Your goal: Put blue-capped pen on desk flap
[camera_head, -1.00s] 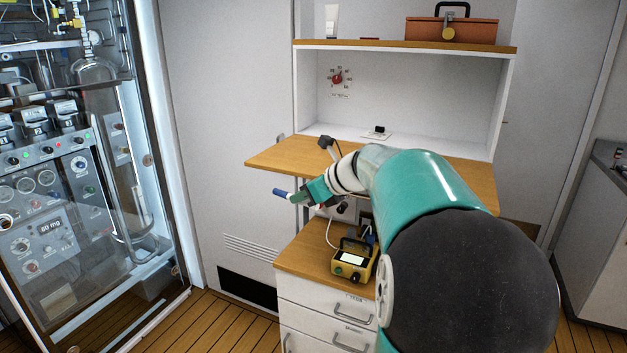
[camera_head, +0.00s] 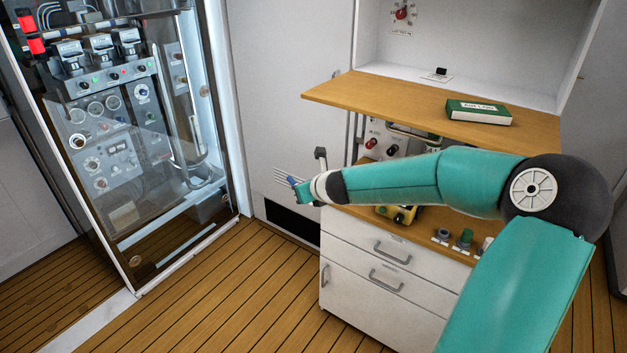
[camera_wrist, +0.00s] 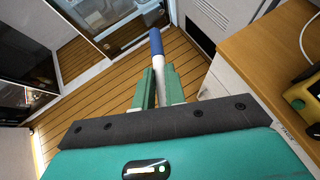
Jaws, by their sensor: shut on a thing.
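The blue-capped pen (camera_wrist: 156,48) has a white body and a blue cap that points away from my wrist. My gripper (camera_wrist: 159,88) is shut on its white body. In the head view the pen's blue cap (camera_head: 291,181) shows small at the tip of my gripper (camera_head: 302,193), with the rest of the pen hard to see. The desk flap (camera_head: 400,103) is a flat wooden board, open and level. My gripper is to the left of the flap and lower in the picture, beside the cabinet, with the pen apart from the flap.
A green box (camera_head: 478,112) lies on the flap's right part; its left and middle are bare. Below are a wooden counter (camera_head: 437,239) with a yellow device (camera_head: 402,215) and knobs, and white drawers (camera_head: 385,268). A glass-fronted equipment cabinet (camera_head: 150,130) stands left.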

